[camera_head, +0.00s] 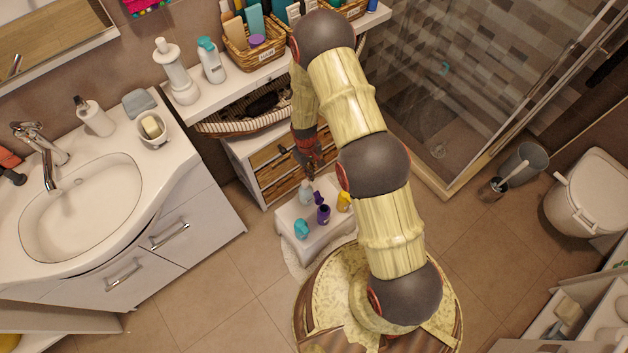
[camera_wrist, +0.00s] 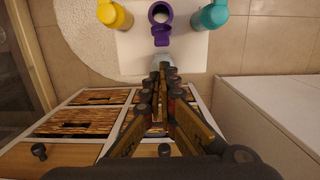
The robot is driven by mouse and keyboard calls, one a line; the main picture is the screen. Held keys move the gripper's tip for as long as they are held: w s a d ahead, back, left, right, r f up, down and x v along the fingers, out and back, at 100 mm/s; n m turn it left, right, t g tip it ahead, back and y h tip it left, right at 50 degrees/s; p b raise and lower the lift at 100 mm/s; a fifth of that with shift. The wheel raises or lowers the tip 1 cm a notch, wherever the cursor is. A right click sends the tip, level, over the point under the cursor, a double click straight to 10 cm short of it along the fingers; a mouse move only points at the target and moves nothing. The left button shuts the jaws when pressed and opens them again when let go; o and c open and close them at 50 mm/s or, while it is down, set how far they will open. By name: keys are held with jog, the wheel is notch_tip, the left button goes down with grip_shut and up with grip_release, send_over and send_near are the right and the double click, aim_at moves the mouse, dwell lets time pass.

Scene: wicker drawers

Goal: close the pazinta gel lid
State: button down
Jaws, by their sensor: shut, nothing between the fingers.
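A purple bottle (camera_head: 323,215) stands on a small white stool (camera_head: 288,213). Its flip lid (camera_head: 318,198) is open and points toward my gripper. In the wrist view the bottle's round mouth (camera_wrist: 160,13) faces up and the lid (camera_wrist: 161,36) hangs out to the side. I cannot read a label, so I cannot confirm that this is the pazinta gel. My gripper (camera_head: 310,177) is shut and empty, just behind the stool. In the wrist view my fingertips (camera_wrist: 161,68) are apart from the lid, with a pale bottle (camera_wrist: 166,61) partly hidden by them.
A teal bottle (camera_head: 301,229) and a yellow bottle (camera_head: 344,201) stand on the stool either side of the purple one. The pale bottle (camera_head: 306,191) is at its back edge. A wicker drawer unit (camera_head: 272,160) is close to my gripper. Open floor lies right.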

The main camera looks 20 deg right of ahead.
aim_at(318, 198)
notch_tip(318, 198, down, 10)
jog(key=b, duration=0.2)
jog(key=shift+s+d+r+b, duration=0.15)
jog(key=shift+s+d+b, duration=0.05)
jog(key=shift+s+b, duration=0.2)
